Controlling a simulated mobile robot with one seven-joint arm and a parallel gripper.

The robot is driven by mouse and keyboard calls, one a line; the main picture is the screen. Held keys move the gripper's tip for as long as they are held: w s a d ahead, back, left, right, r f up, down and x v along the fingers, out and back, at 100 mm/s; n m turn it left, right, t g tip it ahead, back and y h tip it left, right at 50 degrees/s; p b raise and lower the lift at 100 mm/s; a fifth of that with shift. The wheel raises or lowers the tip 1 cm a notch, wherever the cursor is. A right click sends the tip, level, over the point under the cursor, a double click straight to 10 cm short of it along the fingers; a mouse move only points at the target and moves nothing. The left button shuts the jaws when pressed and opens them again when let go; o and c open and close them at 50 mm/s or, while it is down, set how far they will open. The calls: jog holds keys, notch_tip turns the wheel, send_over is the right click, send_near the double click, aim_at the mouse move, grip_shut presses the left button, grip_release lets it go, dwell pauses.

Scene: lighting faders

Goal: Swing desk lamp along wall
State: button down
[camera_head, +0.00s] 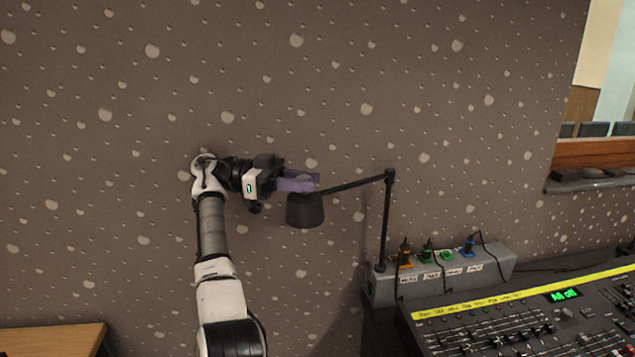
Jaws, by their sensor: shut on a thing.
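The black desk lamp has a round shade (305,211) hanging at the left end of a thin arm (352,185). The arm joins an upright post (387,220) that stands on a grey box near the mixing desk. My gripper (312,182) reaches in from the left, with its purple fingers at the top of the shade, where the lamp arm ends. It is shut on the lamp there. The fingers partly hide the joint between shade and arm. The shade hangs in front of the speckled brown wall (130,120).
The grey box (490,264) carries several coloured plugs with black cables. A mixing desk (540,320) with faders and a green display fills the lower right. A wooden table (55,338) is at the lower left. A window sill (600,182) juts out at right. The wall left of the lamp is bare.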

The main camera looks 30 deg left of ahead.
dwell(0.4)
jog(key=c, duration=1.1)
grip_release()
jog(key=shift+d, duration=0.1)
notch_tip(320, 180, up, 20)
jog(key=p, duration=0.9)
jog(key=shift+c, duration=0.5)
